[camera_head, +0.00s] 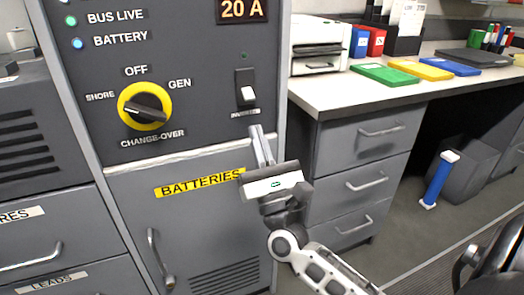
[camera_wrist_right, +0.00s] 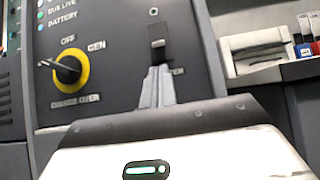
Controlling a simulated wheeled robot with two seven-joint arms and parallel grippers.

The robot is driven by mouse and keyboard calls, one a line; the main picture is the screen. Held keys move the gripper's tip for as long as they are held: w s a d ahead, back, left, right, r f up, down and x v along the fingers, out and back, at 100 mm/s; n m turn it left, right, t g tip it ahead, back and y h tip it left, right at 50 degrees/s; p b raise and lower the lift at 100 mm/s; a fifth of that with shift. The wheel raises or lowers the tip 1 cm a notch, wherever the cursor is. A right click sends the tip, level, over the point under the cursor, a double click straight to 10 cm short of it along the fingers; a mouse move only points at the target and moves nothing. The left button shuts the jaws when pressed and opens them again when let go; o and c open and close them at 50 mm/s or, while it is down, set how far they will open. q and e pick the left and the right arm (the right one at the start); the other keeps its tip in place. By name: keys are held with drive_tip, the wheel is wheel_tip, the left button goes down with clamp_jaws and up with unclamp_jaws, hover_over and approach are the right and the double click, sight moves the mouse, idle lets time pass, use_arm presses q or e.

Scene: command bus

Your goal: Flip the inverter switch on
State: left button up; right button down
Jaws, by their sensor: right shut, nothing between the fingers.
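The inverter switch (camera_head: 247,94) is a white-tipped toggle on a black plate at the right of the grey panel, its label partly covered by my fingers. Its white tip sits low on the plate. It also shows in the wrist view (camera_wrist_right: 157,43), just above the fingertips. My right gripper (camera_head: 257,130) is shut and empty, its fingers pointing up just below the switch. In the wrist view its fingers (camera_wrist_right: 157,72) overlap the bottom of the switch plate; whether they touch it I cannot tell. My left gripper is not in view.
A yellow-ringed change-over knob (camera_head: 144,107) is left of the switch. A batteries door (camera_head: 140,215) with a handle lies below. A desk (camera_head: 325,95) with a printer (camera_head: 320,60) and coloured folders stands right, with drawers beneath.

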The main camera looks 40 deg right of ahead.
sight(248, 94)
drive_tip(key=x, duration=0.5)
use_arm(q)
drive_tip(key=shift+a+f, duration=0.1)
drive_tip(key=shift+p, duration=0.3)
